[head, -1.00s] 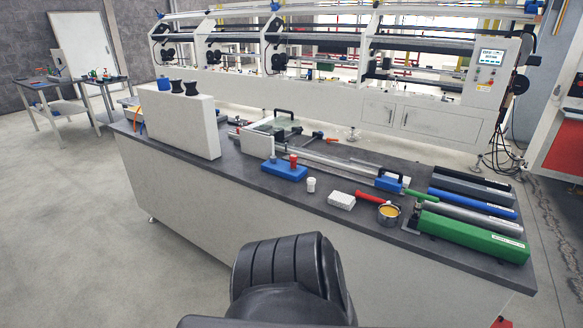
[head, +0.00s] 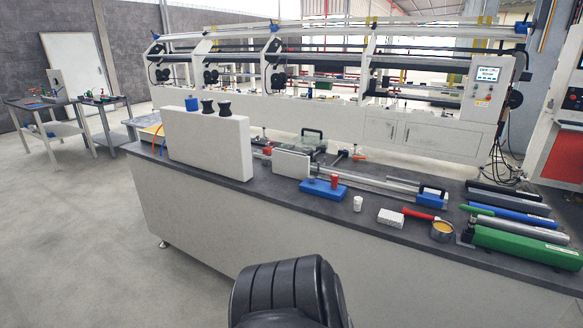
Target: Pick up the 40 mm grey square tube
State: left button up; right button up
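Several tubes lie side by side at the right end of the dark-topped bench (head: 300,207) in the head view. A dark grey bar (head: 508,198) lies near the back of this row. A lighter grey tube (head: 522,224) lies further forward, between a blue tube (head: 510,209) and a thick green tube (head: 525,246). The size markings are too small to read, so I cannot tell which grey one is the 40 mm square tube. Neither of my grippers shows in the view.
On the bench stand a white upright box (head: 208,147), a blue block (head: 323,190), a white cup (head: 358,203), a white block (head: 391,217) and a tin (head: 442,231). A long white machine (head: 340,118) stands behind. Open floor (head: 85,235) lies to the left.

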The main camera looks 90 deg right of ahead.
aim_at(538, 209)
jog(key=z, duration=4.5)
